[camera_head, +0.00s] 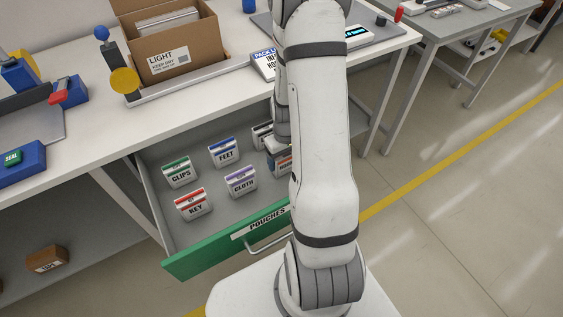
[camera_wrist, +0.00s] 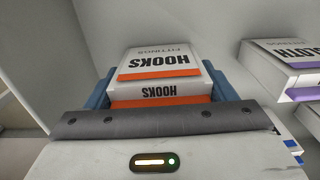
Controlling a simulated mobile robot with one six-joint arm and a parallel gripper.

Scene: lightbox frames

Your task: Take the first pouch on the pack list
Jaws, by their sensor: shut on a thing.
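The HOOKS pouch (camera_wrist: 160,62) is white with an orange band and sits between the blue jaws of my gripper (camera_wrist: 158,90), which is shut on it. In the head view the pouch (camera_head: 284,164) shows only partly beside my arm, at the right of the open drawer; I cannot tell whether it is clear of the drawer floor. The pack list (camera_head: 264,63) stands on the bench, partly hidden by my arm. Its visible lines begin "INF" and "HO". The CLOTH pouch (camera_head: 241,181) also shows in the wrist view (camera_wrist: 285,65).
The green-fronted POUCHES drawer (camera_head: 225,244) also holds CLIPS (camera_head: 179,172), FEET (camera_head: 224,152), KEY (camera_head: 193,204) and a partly hidden pouch (camera_head: 262,134). An open LIGHT carton (camera_head: 170,58) stands on the bench above. Floor at the right is clear.

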